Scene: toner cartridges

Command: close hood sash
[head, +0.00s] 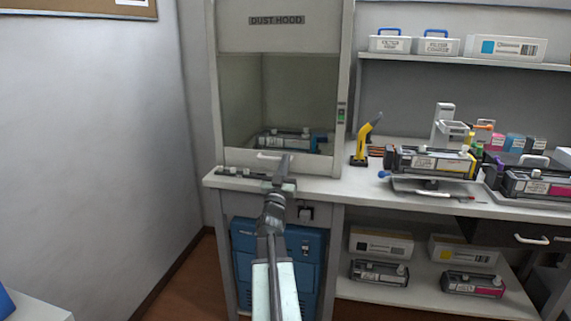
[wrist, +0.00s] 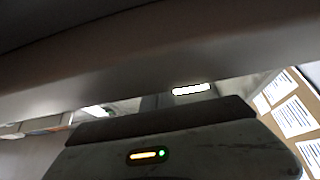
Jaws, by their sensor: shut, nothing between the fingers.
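The dust hood stands on the bench at the middle left in the head view. Its sash (head: 240,100) is a tinted clear pane, and its pale bottom rail with a white handle (head: 266,155) is low, near the bench top. I cannot tell whether any gap is left under the rail. A toner cartridge (head: 275,142) shows inside, behind the pane. My gripper (head: 287,161) is at the rail, just right of the handle's middle, shut and empty. I cannot tell whether it touches. The wrist view shows a wide grey beam across the top and no clear handle.
A yellow tool (head: 364,142) stands right of the hood, with cartridges on stands (head: 430,163) further right. A blue cabinet (head: 243,265) is under the bench. Floor at left is clear.

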